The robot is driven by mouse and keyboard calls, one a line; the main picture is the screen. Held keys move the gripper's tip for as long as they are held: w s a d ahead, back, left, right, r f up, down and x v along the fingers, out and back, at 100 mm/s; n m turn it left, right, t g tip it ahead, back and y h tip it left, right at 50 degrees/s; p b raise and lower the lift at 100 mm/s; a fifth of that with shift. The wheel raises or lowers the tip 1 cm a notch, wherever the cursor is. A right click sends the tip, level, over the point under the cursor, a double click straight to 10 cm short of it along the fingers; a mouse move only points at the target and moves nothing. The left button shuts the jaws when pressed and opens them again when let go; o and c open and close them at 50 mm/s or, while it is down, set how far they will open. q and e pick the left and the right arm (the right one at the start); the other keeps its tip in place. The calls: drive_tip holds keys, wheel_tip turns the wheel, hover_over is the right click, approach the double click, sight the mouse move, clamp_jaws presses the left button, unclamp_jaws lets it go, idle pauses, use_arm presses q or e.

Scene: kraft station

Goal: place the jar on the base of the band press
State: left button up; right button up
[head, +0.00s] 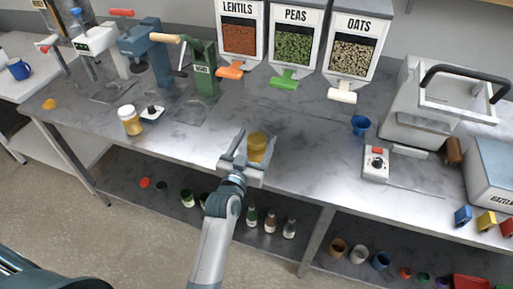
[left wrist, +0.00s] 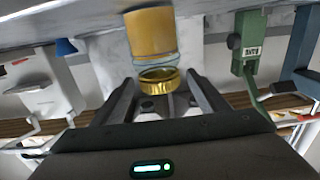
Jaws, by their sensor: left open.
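A jar with yellow contents (head: 257,147) stands on the grey counter at the middle. The left wrist view shows its body (left wrist: 150,35) and a shiny gold ring (left wrist: 160,77) at its end nearest the gripper. My left gripper (head: 246,160) is open at the jar, with its fingers to either side of the gold ring in the left wrist view (left wrist: 162,92). I cannot tell if they touch it. The green press (head: 203,68), whose small label seems to read BAND, stands at the back left of the jar. Its base is partly visible. My right gripper is not in view.
Another yellow jar (head: 131,121) stands at the left beside a small dark-knobbed device (head: 152,112). Blue (head: 146,50) and white (head: 98,42) presses stand left of the green one. Dispensers line the back. A blue cup (head: 360,125) and switch box (head: 376,163) stand right.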

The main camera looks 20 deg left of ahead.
use_arm(q)
drive_tip(key=shift+w, duration=0.45)
clamp_jaws()
